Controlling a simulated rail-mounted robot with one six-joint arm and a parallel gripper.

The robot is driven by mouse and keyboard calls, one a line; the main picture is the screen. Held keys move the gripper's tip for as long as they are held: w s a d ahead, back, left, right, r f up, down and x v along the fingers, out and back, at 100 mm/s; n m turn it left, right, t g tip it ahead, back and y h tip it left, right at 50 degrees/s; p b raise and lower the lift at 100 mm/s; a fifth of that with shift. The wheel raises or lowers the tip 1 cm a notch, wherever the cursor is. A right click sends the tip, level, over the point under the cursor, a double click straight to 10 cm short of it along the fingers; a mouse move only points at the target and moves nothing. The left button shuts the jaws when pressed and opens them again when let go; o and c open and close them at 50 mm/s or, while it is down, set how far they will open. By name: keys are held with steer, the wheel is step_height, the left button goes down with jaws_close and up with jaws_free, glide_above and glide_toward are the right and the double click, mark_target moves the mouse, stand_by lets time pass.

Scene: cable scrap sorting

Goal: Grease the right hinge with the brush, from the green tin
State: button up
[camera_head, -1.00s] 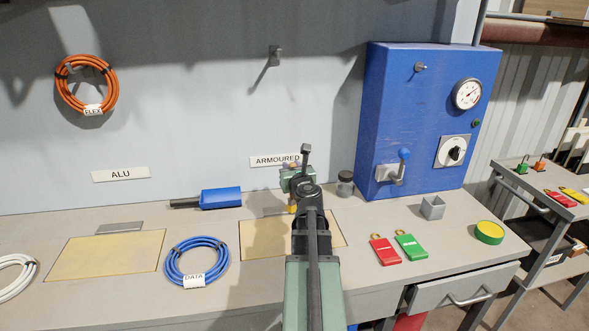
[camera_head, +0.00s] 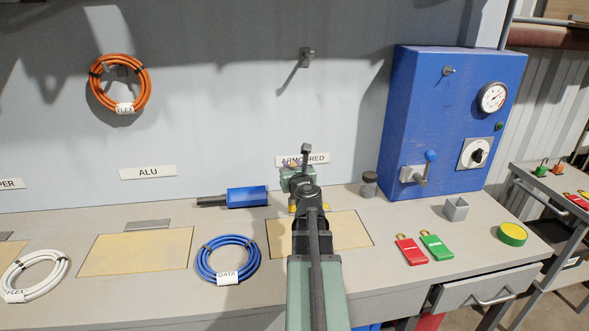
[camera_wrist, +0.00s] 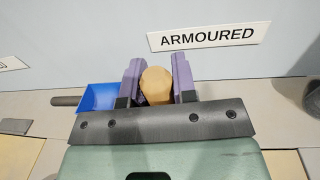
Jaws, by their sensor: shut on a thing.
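My gripper (camera_wrist: 158,85) is shut on a tan, rounded piece (camera_wrist: 157,84), seen end-on between purple fingers in the wrist view; it may be the brush's handle, and no bristles show. In the head view my arm hides most of what it holds, above the bench in front of the ARMOURED label. A round green tin (camera_head: 512,234) with a yellow top stands at the right end of the bench, well away from my gripper. I cannot make out a right hinge for certain in either view.
A blue dustpan-like tray (camera_head: 247,196) lies left of my gripper. A dark jar (camera_head: 369,185), grey square cup (camera_head: 456,209), red tag (camera_head: 412,250) and green tag (camera_head: 436,247) are to its right, near a blue cabinet (camera_head: 445,120). A blue cable coil (camera_head: 227,259) lies front left.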

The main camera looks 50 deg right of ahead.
step_height(320, 180, up, 7)
steer(key=p, duration=0.5)
steer(key=shift+s+p, duration=0.15)
steer(key=shift+p, duration=0.2)
steer(key=shift+d, duration=0.1)
